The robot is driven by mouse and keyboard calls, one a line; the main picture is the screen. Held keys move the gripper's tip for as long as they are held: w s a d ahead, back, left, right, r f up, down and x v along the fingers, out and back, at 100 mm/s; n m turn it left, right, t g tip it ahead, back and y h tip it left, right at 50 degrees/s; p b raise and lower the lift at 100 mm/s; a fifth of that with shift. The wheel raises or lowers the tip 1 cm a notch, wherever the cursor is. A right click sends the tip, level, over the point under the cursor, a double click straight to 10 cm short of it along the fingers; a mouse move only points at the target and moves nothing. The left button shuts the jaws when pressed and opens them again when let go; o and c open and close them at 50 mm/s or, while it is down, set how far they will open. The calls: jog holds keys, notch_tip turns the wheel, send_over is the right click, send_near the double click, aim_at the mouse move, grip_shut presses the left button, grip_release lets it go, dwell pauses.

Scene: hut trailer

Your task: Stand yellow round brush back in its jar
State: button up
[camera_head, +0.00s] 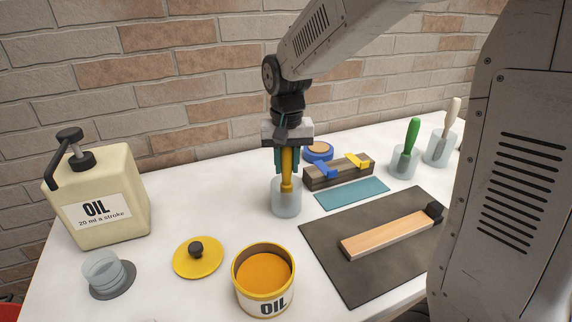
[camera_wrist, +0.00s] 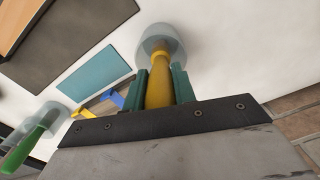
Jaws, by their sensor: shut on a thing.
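The yellow round brush (camera_head: 287,172) stands upright in my gripper (camera_head: 287,160), which is shut on its handle. Its lower end is inside or directly over a clear jar (camera_head: 286,204) on the white table; I cannot tell whether it touches the bottom. In the wrist view the yellow brush (camera_wrist: 159,85) runs between the green fingers of my gripper (camera_wrist: 160,84) toward the round jar (camera_wrist: 174,44). The bristles are hard to make out through the jar wall.
A green-handled brush (camera_head: 412,134) and a white-handled one (camera_head: 451,117) stand in jars at the right. A wooden block with blue and yellow clips (camera_head: 338,176) is close right of the jar.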

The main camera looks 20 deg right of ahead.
jog(key=shift+f, duration=0.3)
jog(key=o, duration=1)
jog(key=shift+f, duration=0.1)
notch_tip(320, 180, up, 12)
jog(key=shift+s+r, duration=0.1)
jog(key=shift+r, duration=0.05)
jog(key=shift+s+d+f+n+t, duration=0.25)
jog(key=shift+s+d+f+n, duration=0.4)
jog(key=shift+s, duration=3.65)
jog(key=shift+s+d+f+n+t, duration=0.2)
jog(key=shift+s+d+f+n, duration=0.5)
jog(key=shift+s, duration=3.55)
jog(key=shift+s+d+f+n+t, duration=0.35)
jog(key=shift+s+f, duration=0.55)
jog(key=shift+s, duration=3.4)
